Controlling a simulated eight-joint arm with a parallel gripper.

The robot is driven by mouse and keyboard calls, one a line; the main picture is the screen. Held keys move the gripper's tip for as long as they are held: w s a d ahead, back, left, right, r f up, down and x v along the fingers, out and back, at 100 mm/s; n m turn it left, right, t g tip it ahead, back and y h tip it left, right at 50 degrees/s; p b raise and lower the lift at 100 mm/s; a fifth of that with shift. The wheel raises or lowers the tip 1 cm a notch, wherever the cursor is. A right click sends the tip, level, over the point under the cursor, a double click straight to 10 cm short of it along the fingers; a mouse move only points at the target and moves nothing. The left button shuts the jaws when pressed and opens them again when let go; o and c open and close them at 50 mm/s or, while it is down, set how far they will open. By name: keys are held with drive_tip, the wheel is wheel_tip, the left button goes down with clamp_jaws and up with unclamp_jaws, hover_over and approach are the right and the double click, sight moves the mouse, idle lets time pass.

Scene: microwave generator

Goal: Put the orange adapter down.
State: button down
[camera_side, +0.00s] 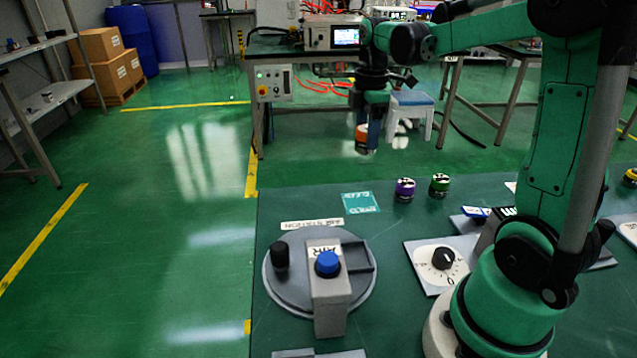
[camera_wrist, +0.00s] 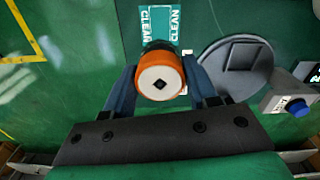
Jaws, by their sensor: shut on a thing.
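The orange adapter (camera_wrist: 160,75) is a round orange piece with a white face and a dark square hole at its centre. My gripper (camera_wrist: 160,82) is shut on it, with a blue-grey finger on each side. In the side view the adapter (camera_side: 363,137) shows orange between the fingertips of my gripper (camera_side: 366,135), held up in the air beyond the table's far edge as seen there. In the wrist view the teal mat marked CLEAN (camera_wrist: 160,22) lies behind the adapter, partly hidden by it. The mat also shows on the table in the side view (camera_side: 360,203).
A purple-topped adapter (camera_side: 405,189) and a green-topped one (camera_side: 439,184) stand right of the mat. The round grey air station (camera_side: 290,290), with a blue button (camera_side: 327,263), is in front. A white dial plate (camera_side: 425,275) lies near my base. The table between is clear.

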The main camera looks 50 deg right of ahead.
wheel_tip(320, 180, down, 12)
drive_tip(key=shift+f, duration=0.1)
idle(0.4)
drive_tip(key=shift+f, duration=0.15)
drive_tip(key=shift+c, duration=1.3)
unclamp_jaws()
